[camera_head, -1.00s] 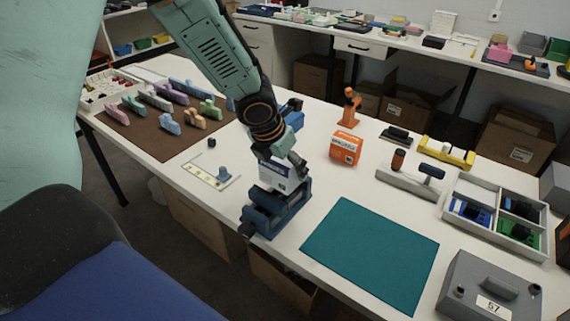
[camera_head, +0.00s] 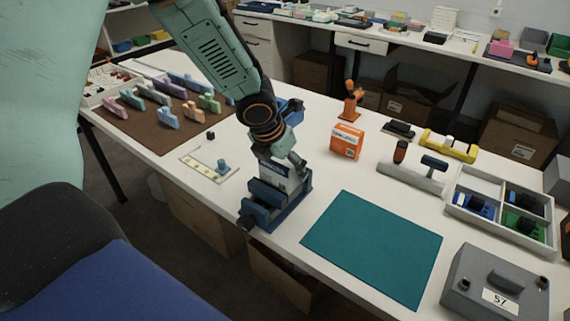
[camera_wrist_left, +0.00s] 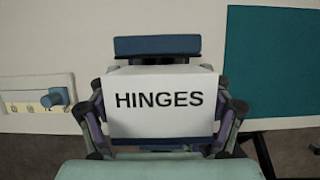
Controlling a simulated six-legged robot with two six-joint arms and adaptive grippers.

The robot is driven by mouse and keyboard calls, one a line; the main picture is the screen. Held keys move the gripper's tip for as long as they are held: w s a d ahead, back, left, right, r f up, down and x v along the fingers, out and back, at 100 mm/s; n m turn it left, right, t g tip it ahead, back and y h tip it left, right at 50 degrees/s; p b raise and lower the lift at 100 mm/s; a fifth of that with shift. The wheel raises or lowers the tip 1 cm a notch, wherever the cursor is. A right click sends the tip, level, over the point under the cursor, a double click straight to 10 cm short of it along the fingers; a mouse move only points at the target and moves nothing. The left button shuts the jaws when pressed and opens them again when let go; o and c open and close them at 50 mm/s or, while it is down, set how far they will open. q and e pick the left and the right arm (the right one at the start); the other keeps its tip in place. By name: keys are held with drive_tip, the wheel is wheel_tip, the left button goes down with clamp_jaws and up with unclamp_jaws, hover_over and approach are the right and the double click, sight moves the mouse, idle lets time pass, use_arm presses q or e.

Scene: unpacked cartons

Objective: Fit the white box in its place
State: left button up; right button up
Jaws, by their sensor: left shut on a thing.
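The white box (camera_wrist_left: 155,105), marked HINGES, fills the middle of the left wrist view. In the head view (camera_head: 273,172) it is small and partly hidden by my wrist. My left gripper (camera_wrist_left: 162,118) is shut on it, with fingers on its left and right sides; the gripper also shows in the head view (camera_head: 281,152). The box is upright at the blue vise (camera_head: 290,202), low between its two jaws as far as I can see. One vise jaw (camera_wrist_left: 157,45) shows beyond the box in the wrist view. Whether the box touches the vise floor is hidden. My right gripper is not in view.
A teal mat (camera_head: 374,247) lies right of the vise. A flat plate with a blue knob (camera_head: 209,166) lies to its left. An orange box (camera_head: 346,141) stands behind. A grey box marked 57 (camera_head: 494,282) and a divided tray (camera_head: 470,231) are at the right.

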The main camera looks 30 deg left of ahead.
use_arm(q)
drive_tip(key=shift+f, duration=0.3)
drive_tip(key=shift+f+b, duration=0.35)
drive_tip(key=shift+b, duration=0.1)
drive_tip(key=shift+f+b, duration=0.3)
drive_tip(key=o, duration=1.2)
drive_tip(key=v, duration=1.2)
drive_tip(key=shift+r, duration=0.1)
